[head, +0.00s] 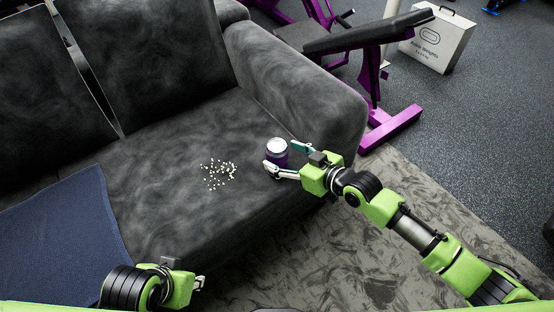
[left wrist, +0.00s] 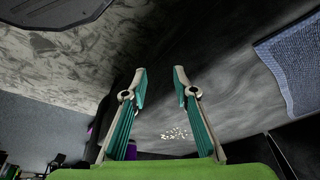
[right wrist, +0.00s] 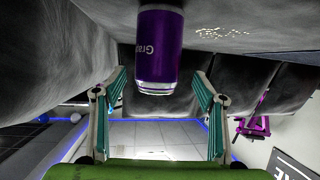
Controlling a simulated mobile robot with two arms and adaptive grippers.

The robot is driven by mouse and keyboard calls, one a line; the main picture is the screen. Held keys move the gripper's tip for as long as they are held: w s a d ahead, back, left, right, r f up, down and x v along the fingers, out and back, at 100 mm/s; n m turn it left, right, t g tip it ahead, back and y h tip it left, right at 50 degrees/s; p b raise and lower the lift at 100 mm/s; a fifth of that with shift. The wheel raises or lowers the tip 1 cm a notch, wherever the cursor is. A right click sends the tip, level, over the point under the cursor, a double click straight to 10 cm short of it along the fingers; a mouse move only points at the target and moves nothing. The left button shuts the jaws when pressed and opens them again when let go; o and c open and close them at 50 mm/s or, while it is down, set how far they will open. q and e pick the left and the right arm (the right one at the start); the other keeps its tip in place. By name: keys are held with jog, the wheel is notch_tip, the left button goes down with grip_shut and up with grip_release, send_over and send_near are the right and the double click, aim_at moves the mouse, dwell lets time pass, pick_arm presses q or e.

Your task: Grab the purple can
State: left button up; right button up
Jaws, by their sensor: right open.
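The purple can (head: 277,158) with a silver top stands upright on the dark grey couch seat, near its right arm. In the right wrist view the can (right wrist: 160,45) shows large, with part of a label, in the gap ahead of the fingers. My right gripper (head: 283,157) is open, with its fingers around the near side of the can; I cannot tell whether they touch it. Its two fingers also show apart in the right wrist view (right wrist: 160,74). My left gripper is open and empty in the left wrist view (left wrist: 160,74), over the couch's front.
White crumbs (head: 219,174) lie on the seat left of the can. A blue cloth (head: 65,225) covers the couch's left part. The couch arm (head: 300,90) rises behind the can. A purple weight bench (head: 385,125) and a white box (head: 436,40) stand beyond.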

jog(key=b+x, duration=0.1)
jog(key=x, duration=0.3)
jog(key=shift+w+d+f, duration=0.1)
jog(key=shift+w, duration=0.05)
pick_arm(q)
jog(key=w+t, duration=0.1)
jog(key=w, duration=0.1)
jog(key=w+d+r+t, duration=0.1)
jog(key=w, duration=0.2)
jog(key=w+d+r+t+h, duration=0.1)
jog(key=w, duration=0.1)
jog(key=shift+w+d+t, duration=0.1)
jog(key=shift+w+t, duration=0.15)
jog(key=shift+t, duration=0.05)
pick_arm(e)
jog(key=shift+c, duration=0.5)
jog(key=c, duration=0.8)
